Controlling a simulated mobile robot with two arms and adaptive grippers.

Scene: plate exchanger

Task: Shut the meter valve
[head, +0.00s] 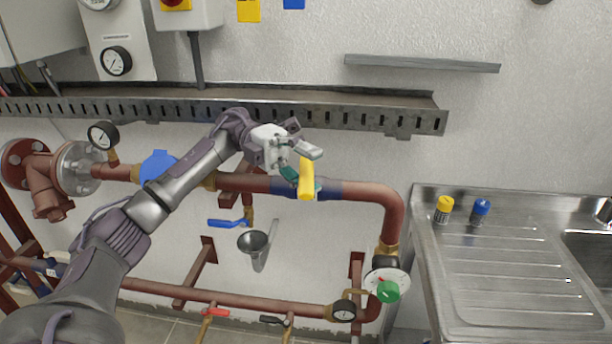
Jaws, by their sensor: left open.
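A yellow valve handle (306,182) shows on the upper copper-red pipe, in front of a dark blue section (338,189). It stands crosswise to the pipe in the picture. I cannot tell for certain that it is the meter valve. A blue round meter-like body (158,167) sits further left on the same pipe, partly behind my left arm. My left gripper (302,162) is open, right at the yellow handle's upper end. I cannot tell whether it touches. The valve body is partly hidden by the handle and fingers. My right gripper is not in view.
A perforated cable tray (415,113) runs along the wall just above my left gripper. Below are a blue lever (229,223), a grey funnel (254,243), a red lever (216,312) and a green knob (388,291). A metal sink counter (465,295) stands at right.

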